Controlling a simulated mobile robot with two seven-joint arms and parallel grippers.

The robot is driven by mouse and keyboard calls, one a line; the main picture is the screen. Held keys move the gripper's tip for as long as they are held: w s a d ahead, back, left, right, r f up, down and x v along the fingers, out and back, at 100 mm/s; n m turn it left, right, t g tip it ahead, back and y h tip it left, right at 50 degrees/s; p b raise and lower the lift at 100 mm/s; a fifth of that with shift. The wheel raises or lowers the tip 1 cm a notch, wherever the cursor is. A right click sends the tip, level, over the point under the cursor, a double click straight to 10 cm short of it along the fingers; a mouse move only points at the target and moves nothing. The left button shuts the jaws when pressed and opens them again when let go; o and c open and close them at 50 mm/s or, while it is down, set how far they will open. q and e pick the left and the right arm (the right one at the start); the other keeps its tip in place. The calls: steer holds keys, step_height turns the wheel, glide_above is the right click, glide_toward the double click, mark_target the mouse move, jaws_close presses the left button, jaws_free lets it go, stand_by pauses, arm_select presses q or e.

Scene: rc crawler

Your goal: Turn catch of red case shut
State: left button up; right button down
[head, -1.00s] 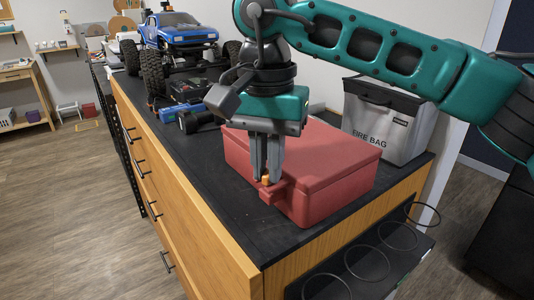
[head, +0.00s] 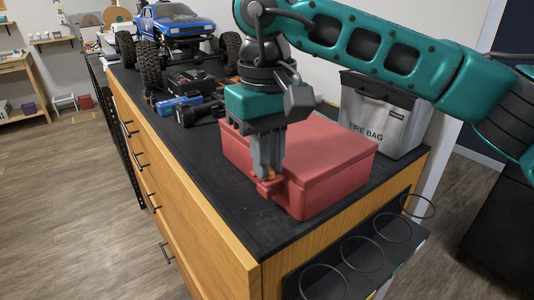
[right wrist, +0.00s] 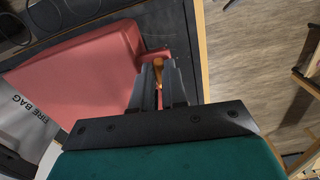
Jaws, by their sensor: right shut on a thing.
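The red case (head: 325,165) sits with its lid down on the black counter top. Its catch (head: 269,178), with a small orange-brown knob, is at the front left side of the case. My right gripper (head: 267,174) points down and is shut on the catch knob. In the right wrist view the knob (right wrist: 158,66) shows between the fingertips (right wrist: 158,78), beside the red case (right wrist: 85,75). The fingers partly hide the catch, so its exact angle is hard to tell. My left gripper is not in view.
A grey fire bag (head: 385,115) stands behind the case at the right. A blue crawler truck (head: 178,28), a blue tool (head: 180,103) and dark parts lie farther back on the counter (head: 205,180). Wire rings (head: 362,252) stick out from the counter's near end.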

steer(key=shift+n, duration=0.6)
steer(key=c, duration=1.2)
jaws_free()
steer(key=shift+o, duration=0.2)
steer(key=shift+m, duration=0.3)
